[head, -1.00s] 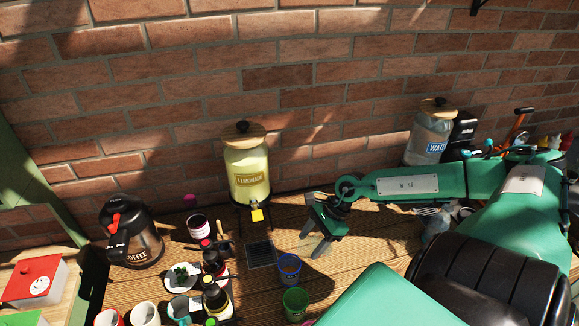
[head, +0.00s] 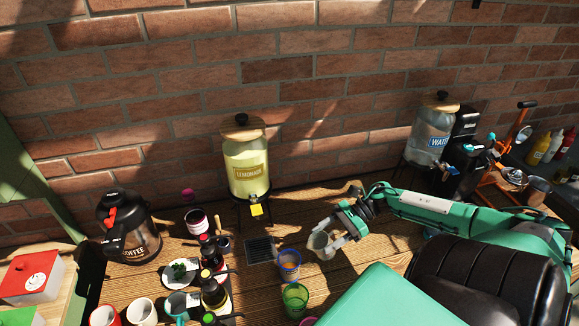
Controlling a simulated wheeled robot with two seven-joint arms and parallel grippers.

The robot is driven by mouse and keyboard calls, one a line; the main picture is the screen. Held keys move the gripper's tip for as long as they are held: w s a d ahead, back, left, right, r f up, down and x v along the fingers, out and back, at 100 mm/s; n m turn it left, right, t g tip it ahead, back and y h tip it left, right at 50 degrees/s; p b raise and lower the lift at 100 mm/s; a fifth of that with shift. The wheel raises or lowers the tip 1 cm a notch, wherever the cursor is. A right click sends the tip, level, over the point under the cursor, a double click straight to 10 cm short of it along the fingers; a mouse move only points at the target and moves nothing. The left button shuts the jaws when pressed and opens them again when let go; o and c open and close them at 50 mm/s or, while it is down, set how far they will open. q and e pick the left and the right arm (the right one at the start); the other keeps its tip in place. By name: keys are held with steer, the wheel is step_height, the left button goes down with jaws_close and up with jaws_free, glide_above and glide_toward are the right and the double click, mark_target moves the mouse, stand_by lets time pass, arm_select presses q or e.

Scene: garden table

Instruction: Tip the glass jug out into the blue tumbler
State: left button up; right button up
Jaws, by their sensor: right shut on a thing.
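The glass jug (head: 319,245) is a small, clear grey vessel at the middle right of the wooden table. My right gripper (head: 336,238) is shut on it from the right. The jug looks close to upright; its contents and whether it touches the table I cannot tell. The blue tumbler (head: 289,262) stands just left of and nearer than the jug, apart from it. It is see-through, and brownish inside, which may be the wood showing through. My left gripper is not in view.
A green tumbler (head: 295,298) stands in front of the blue one. A lemonade dispenser (head: 246,170) stands behind, with a dark drip grate (head: 260,250) before it. Bottles (head: 213,290), mugs (head: 142,311) and a coffee pot (head: 128,232) crowd the left. A water dispenser (head: 432,132) stands at right.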

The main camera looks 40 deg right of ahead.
mark_target(340, 235)
steer(key=shift+s+d+f+t+y+b, duration=0.3)
steer(key=shift+d+f+y+b, duration=0.45)
steer(key=shift+b, duration=0.95)
steer(key=shift+s+d+f+t+y+b, duration=0.25)
steer(key=shift+d+f+y+b, duration=0.45)
steer(key=shift+b, duration=0.95)
steer(key=shift+s+d+r+t+y+b, duration=0.15)
steer(key=shift+d+t+y+b, duration=0.1)
steer(key=shift+d+y+b, duration=0.7)
